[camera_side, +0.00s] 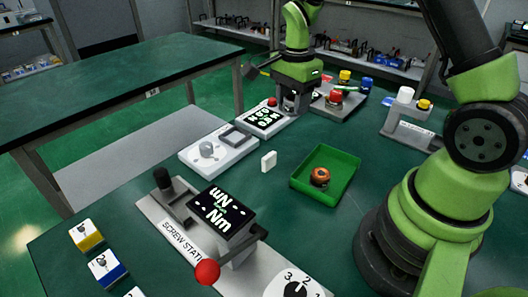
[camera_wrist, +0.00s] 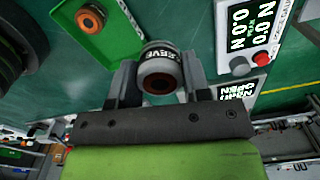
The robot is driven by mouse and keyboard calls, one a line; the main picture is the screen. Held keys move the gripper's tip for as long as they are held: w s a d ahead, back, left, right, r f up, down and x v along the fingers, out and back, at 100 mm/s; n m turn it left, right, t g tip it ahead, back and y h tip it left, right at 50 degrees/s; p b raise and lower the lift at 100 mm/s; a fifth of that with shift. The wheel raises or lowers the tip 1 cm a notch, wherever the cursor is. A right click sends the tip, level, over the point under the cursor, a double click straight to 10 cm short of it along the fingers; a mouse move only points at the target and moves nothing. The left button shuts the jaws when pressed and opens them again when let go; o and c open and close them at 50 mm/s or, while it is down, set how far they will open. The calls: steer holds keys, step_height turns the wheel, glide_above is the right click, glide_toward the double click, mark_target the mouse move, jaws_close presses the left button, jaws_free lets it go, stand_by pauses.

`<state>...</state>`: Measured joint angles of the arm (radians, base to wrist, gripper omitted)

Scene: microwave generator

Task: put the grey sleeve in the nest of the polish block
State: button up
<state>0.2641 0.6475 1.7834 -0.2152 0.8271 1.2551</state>
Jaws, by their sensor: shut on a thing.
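My gripper (camera_side: 292,104) points down beside a black display box at the back of the bench. In the wrist view, my gripper (camera_wrist: 156,80) is shut on the grey sleeve (camera_wrist: 157,64), a short round piece with a dark lettered band and a brownish-orange opening. The jaws stand on both sides of it. In the side view the sleeve is mostly hidden by the fingers. I cannot make out a label reading polish block. A pale block (camera_side: 192,158) with a grey round part and a square frame lies left of the gripper, and its label is unreadable.
A green tray (camera_side: 345,163) holds a copper-coloured ring (camera_side: 320,177). A small white upright block (camera_side: 268,161) stands left of it. The screw station (camera_side: 166,226) is in front. A display box (camera_side: 265,119) with a red button adjoins my gripper. Coloured parts stand behind.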

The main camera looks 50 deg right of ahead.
steer(key=s+a+r+n, duration=0.35)
steer(key=a+n, duration=0.35)
steer(key=n, duration=0.9)
steer(key=m, duration=2.8)
glide_above(299, 146)
step_height(299, 146, down, 7)
steer(key=shift+r, duration=0.2)
steer(key=shift+n, duration=0.3)
step_height(299, 146, down, 10)
steer(key=shift+r, duration=0.2)
steer(key=shift+f, duration=0.15)
